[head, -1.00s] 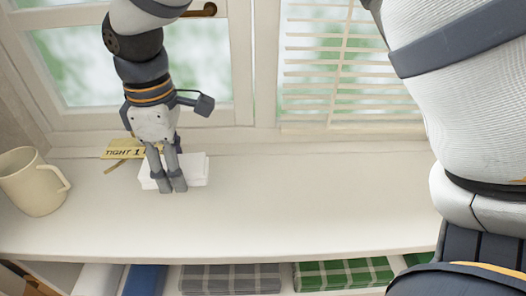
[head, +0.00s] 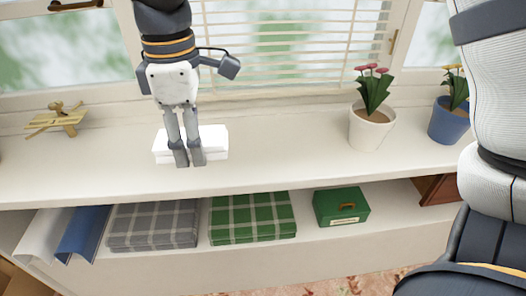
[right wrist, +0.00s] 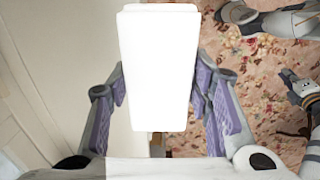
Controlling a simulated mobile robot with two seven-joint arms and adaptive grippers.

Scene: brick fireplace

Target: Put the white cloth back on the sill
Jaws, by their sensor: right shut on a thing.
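The white cloth (head: 216,143) is a folded, flat white block in the head view, at the sill (head: 285,148) left of the middle. My right gripper (head: 187,160) points down and is shut on it, with the fingers over its near side. The cloth also fills the middle of the right wrist view (right wrist: 158,65), between the purple-padded fingers (right wrist: 158,100). I cannot tell whether its underside touches the sill or hangs a little above it. My left gripper is not in the head view.
A white pot (head: 371,130) and a blue pot (head: 447,122) with flowers stand at right. Bare sill lies between. The shelf below holds grey plaid cloth (head: 153,224), green plaid cloth (head: 252,217) and a green box (head: 341,207).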

